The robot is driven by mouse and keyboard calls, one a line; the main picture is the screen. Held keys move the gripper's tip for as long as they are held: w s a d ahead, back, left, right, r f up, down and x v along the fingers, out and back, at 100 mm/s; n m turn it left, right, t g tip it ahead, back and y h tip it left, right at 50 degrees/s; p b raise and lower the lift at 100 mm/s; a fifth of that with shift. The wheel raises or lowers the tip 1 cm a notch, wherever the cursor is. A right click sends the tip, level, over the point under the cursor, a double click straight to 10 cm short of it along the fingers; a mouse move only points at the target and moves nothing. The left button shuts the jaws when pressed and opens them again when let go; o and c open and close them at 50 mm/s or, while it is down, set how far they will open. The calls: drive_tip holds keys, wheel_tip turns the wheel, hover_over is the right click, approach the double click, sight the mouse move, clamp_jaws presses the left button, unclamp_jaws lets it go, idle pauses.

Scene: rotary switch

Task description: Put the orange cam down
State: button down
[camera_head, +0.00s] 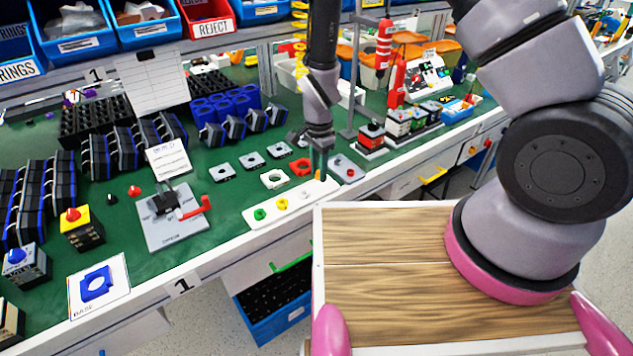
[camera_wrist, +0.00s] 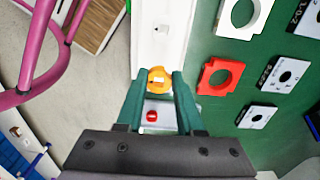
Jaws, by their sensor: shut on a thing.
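My gripper (camera_head: 320,172) points down over the far right end of a white strip tray (camera_head: 258,221). In the wrist view my gripper's teal fingers (camera_wrist: 158,78) are shut on the orange cam (camera_wrist: 159,83), which sits between the fingertips. The cam is at the near end of the white tray (camera_wrist: 160,30) in that view; I cannot tell whether it touches the tray. A green cam (camera_head: 260,214) and a yellow cam (camera_head: 282,204) sit on the tray.
A grey plate with a red knob (camera_head: 348,168) stands right beside the gripper, also in the wrist view (camera_wrist: 152,115). A red square plate (camera_head: 301,167) and a white one (camera_head: 273,179) lie behind the tray. The bench's front edge is close.

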sight(318, 189)
drive_tip(key=shift+f, duration=2)
drive_tip(key=shift+f, duration=0.15)
drive_tip(key=c, duration=0.8)
unclamp_jaws()
wheel_tip(318, 189, up, 12)
drive_tip(key=shift+r, duration=0.25)
